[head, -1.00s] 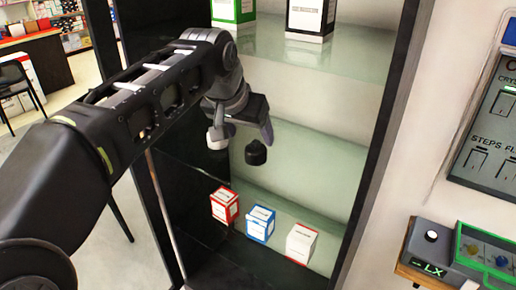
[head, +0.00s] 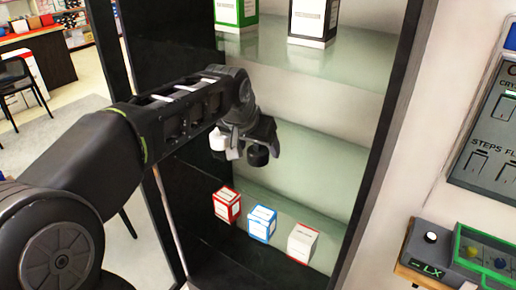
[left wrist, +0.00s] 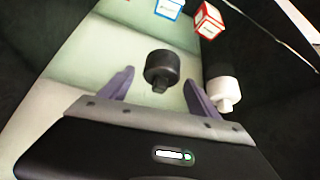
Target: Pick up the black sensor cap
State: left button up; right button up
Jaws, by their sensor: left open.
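The black sensor cap (head: 257,156) is a short dark cylinder at the middle-shelf level of the cabinet. In the left wrist view the cap (left wrist: 161,66) shows between the two spread fingers, with gaps on both sides. My left gripper (head: 253,147) is open and partly covers the cap in the head view; its fingers also show in the left wrist view (left wrist: 159,78). A white cap (left wrist: 223,92) with a dark top stands just outside the right finger in the wrist view. My right gripper is not in view.
Red (head: 227,204), blue (head: 262,222) and white (head: 303,242) small boxes stand on the lower shelf. Green (head: 236,12) and black (head: 313,20) boxes stand on the upper shelf. The dark cabinet side (head: 382,125) bounds the right. The shelf right of the cap is clear.

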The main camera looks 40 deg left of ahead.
pick_arm(q)
jog(key=shift+w+a+f, duration=0.1)
jog(key=shift+w+f, duration=0.15)
jog(key=shift+f, duration=0.2)
jog(key=shift+c, duration=0.4)
jog(key=c, duration=1.3)
jog(key=shift+o, duration=0.2)
jog(key=shift+r, duration=0.2)
jog(key=shift+r+b, duration=0.4)
jog(key=shift+r, duration=0.2)
jog(key=s+d+b, duration=0.2)
jog(key=s, duration=0.6)
jog(key=s+d+b, duration=0.2)
jog(key=s+b, duration=0.1)
jog(key=s, duration=0.6)
jog(key=shift+s, duration=0.3)
